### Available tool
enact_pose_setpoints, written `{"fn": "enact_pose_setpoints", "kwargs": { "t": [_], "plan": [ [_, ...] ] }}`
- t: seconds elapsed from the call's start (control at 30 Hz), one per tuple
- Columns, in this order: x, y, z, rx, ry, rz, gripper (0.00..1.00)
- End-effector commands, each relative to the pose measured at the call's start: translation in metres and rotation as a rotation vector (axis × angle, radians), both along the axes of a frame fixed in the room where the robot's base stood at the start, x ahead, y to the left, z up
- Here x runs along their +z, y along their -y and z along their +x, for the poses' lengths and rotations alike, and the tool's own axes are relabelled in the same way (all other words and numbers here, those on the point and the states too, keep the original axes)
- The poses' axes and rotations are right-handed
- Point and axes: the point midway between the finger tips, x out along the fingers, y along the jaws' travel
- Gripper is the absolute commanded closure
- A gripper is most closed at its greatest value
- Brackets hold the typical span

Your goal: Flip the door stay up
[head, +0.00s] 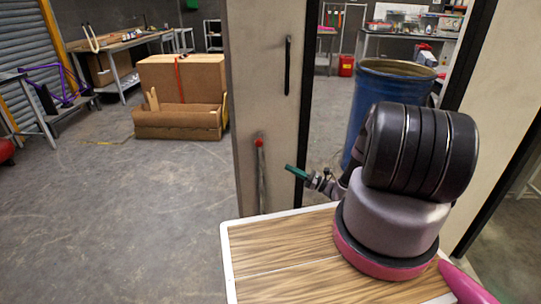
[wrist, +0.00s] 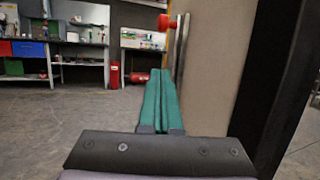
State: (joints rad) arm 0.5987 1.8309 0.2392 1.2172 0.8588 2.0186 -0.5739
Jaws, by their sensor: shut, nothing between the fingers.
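The door stay (head: 261,178) is a thin metal bar on the face of the beige door (head: 252,90). It hangs down from a red knob (head: 259,142) at its upper end. In the wrist view the stay (wrist: 181,45) runs along the door's side, with the red knob (wrist: 166,22) near the top. My gripper (head: 290,168) has green fingers and is to the right of the stay in the head view, pointing left. In the wrist view the fingers (wrist: 160,74) are shut together and empty, their tips close to the bar. I cannot tell whether they touch it.
A black handle (head: 287,65) is on the door above the stay. A wood-topped surface (head: 270,255) lies in front. A blue barrel (head: 373,90) stands behind my arm. Cardboard boxes (head: 182,80) stand at the back left.

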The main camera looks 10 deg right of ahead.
Motion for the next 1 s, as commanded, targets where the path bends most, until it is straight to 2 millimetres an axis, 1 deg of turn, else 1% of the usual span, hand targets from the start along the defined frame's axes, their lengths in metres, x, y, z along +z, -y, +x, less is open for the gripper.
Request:
{"fn": "enact_pose_setpoints", "kwargs": {
  "t": [0.17, 0.57, 0.7, 0.8, 1.0],
  "plan": [
    [0.006, -0.015, 0.01, 0.005, 0.001, -0.001, 1.0],
    [0.031, -0.081, 0.055, 0.006, 0.002, -0.003, 1.0],
    [0.05, -0.087, 0.06, 0.004, 0.0, -0.001, 1.0],
    [0.059, -0.09, 0.063, 0.002, 0.0, -0.001, 1.0],
    [0.065, -0.093, 0.065, 0.002, 0.0, -0.001, 1.0]
  ]
}}
